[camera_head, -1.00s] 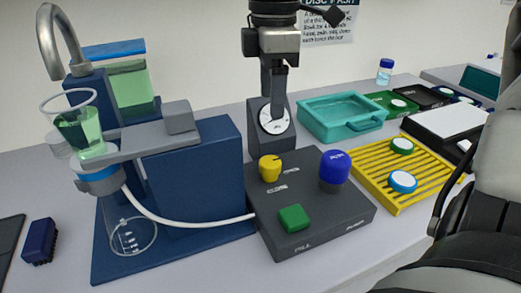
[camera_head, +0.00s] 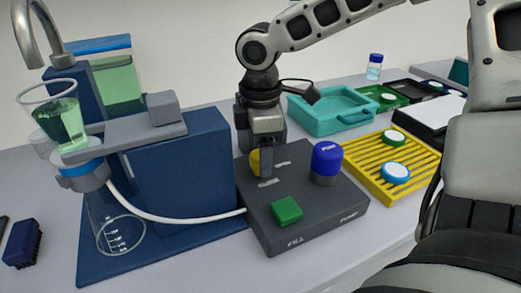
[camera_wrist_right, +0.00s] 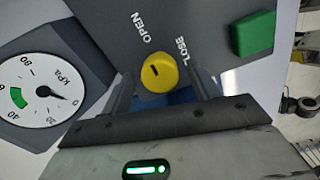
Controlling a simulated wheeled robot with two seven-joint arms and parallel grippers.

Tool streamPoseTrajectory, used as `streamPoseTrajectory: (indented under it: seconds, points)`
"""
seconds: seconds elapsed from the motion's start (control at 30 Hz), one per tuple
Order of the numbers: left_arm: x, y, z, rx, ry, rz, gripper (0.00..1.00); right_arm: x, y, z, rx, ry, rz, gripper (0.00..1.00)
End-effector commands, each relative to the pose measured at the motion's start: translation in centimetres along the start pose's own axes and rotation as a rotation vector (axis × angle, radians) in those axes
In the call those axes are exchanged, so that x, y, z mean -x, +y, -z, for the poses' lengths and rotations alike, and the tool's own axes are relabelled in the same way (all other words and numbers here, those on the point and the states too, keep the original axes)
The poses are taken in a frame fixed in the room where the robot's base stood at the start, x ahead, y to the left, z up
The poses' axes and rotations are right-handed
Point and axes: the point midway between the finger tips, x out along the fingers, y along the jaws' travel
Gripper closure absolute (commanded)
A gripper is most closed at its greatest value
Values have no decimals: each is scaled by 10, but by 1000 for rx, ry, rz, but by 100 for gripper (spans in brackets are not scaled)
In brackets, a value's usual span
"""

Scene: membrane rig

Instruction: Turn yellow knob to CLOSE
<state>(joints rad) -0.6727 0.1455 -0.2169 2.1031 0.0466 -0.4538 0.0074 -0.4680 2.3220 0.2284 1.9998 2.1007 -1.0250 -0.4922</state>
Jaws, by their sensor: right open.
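The yellow knob (camera_head: 254,162) stands on the dark control box (camera_head: 330,215), partly hidden by my right gripper (camera_head: 266,168) in the head view. In the right wrist view the knob (camera_wrist_right: 160,79) has a short black mark on its top, left of centre. OPEN is printed to its upper left and CLOSE, partly cut off by a finger, to its upper right. My right gripper (camera_wrist_right: 163,88) is open, with one finger on each side of the knob. I cannot tell whether the fingers touch it. My left gripper is not in view.
The green FILL button (camera_head: 287,209) and blue PUMP knob (camera_head: 326,160) share the box. A pressure gauge (camera_wrist_right: 35,95) is close by. A white hose (camera_head: 170,216) runs from the filter glassware to the box. A yellow rack (camera_head: 365,172) stands at right.

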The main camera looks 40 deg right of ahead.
Motion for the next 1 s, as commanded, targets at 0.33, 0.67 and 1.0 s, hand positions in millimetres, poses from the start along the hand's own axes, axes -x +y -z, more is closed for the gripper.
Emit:
streamPoseTrajectory:
  seconds: [0.33, 0.67, 1.0]
  points:
    - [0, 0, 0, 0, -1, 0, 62, 0, 0, 0, 0, 0, 0, 84]
    - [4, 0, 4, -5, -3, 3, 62, 2, 0, 0, -55, 1, 3, 84]
    - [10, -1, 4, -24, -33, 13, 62, 3, 0, 0, -299, 1, 3, 84]
